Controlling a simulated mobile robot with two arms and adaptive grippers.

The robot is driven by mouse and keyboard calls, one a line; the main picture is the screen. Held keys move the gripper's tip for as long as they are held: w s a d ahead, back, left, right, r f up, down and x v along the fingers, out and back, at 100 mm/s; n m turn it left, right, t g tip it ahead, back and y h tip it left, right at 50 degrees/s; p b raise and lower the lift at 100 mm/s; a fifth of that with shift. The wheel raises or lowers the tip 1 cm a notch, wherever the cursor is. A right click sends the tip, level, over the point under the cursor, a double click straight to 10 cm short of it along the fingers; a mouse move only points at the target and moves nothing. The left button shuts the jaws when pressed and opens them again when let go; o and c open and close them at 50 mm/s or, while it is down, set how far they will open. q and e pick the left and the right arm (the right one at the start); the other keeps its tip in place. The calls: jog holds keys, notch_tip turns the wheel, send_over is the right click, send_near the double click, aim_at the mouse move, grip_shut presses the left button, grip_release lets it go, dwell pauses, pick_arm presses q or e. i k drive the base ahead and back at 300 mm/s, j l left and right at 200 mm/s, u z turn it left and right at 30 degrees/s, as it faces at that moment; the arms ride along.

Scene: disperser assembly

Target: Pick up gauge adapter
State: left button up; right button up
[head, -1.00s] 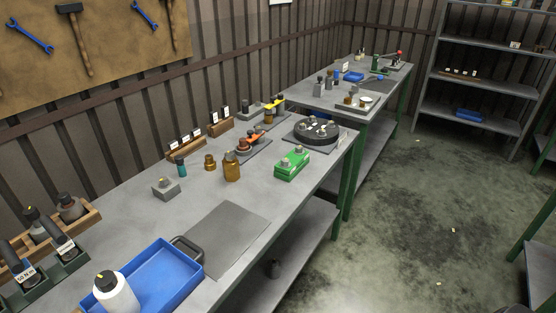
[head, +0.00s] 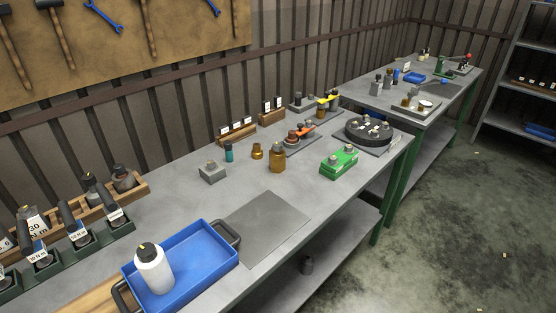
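I cannot tell for certain which small part is the gauge adapter. Candidates on the near bench (head: 175,205) are a grey block with a small knob on top (head: 212,173), a small brass-brown part (head: 257,151) and a teal cylinder (head: 228,153). Neither of my grippers is in view.
A blue tray (head: 207,266) holding a white bottle (head: 154,268) sits at the front beside a flat grey mat (head: 265,227). Labelled tools stand in a dark green rack (head: 60,262) at left. A round black fixture (head: 369,130) is farther back.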

aim_at(277, 160)
jog(key=i+l+u, duration=0.1)
jog(key=u, duration=0.25)
jog(key=i+l+u, duration=0.1)
jog(key=l+u, duration=0.15)
jog(key=u, duration=0.15)
jog(key=l+u, duration=0.2)
jog(key=u, duration=0.15)
jog(key=i, duration=0.05)
